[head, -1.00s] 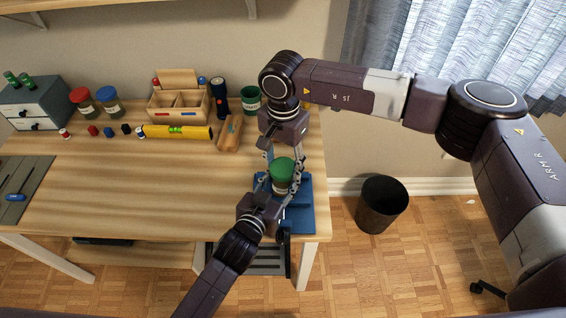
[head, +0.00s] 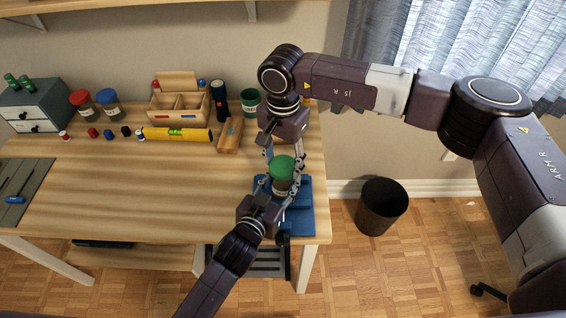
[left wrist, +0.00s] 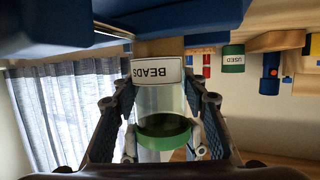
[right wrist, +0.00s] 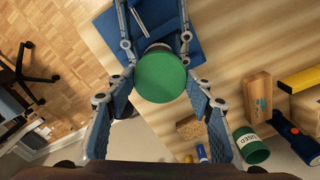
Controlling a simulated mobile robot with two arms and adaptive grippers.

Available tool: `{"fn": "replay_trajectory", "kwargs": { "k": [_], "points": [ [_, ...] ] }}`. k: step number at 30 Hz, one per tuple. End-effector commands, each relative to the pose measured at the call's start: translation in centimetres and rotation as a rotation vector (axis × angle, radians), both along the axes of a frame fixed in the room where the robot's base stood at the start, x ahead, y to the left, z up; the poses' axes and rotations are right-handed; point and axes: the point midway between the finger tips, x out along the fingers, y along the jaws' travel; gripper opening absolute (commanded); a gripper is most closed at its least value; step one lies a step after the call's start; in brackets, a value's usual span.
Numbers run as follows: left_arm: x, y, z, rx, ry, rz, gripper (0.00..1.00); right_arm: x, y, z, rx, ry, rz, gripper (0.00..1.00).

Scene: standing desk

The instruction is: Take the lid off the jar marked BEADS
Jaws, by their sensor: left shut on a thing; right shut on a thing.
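The clear jar (left wrist: 160,103) has a label reading BEADS and shows upside down in the left wrist view. Its green lid (head: 283,167) is at the jar's mouth; I cannot tell whether it is loose. My left gripper (left wrist: 163,118) is shut on the jar body, reaching in from the front. My right gripper (head: 285,168) is shut on the lid from behind, with a finger on each side. The right wrist view shows the lid's round top (right wrist: 160,76). Fingers hide part of the jar.
A blue fixture (head: 301,217) lies beneath the jar at the desk's right end. Behind stand a green USED cup (head: 251,101), a flashlight (head: 219,101) and a wooden organizer (head: 180,107). Red-lidded (head: 81,99) and blue-lidded jars (head: 107,102) stand left. The desk's middle is clear.

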Motion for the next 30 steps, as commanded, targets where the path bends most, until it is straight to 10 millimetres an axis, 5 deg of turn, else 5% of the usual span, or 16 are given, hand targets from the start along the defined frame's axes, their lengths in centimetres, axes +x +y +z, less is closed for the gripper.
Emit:
{"fn": "replay_trajectory", "kwargs": {
  "k": [16,30],
  "points": [
    [0.0,0.0,-0.1,0.0,0.001,0.0,0.0,0.0,0.0,0.8,0.0,0.0,0.0,0.19],
    [0.0,0.0,-0.1,0.0,0.001,0.0,0.0,0.0,0.0,4.5,-0.001,0.001,0.0,0.19]
  ]
}}
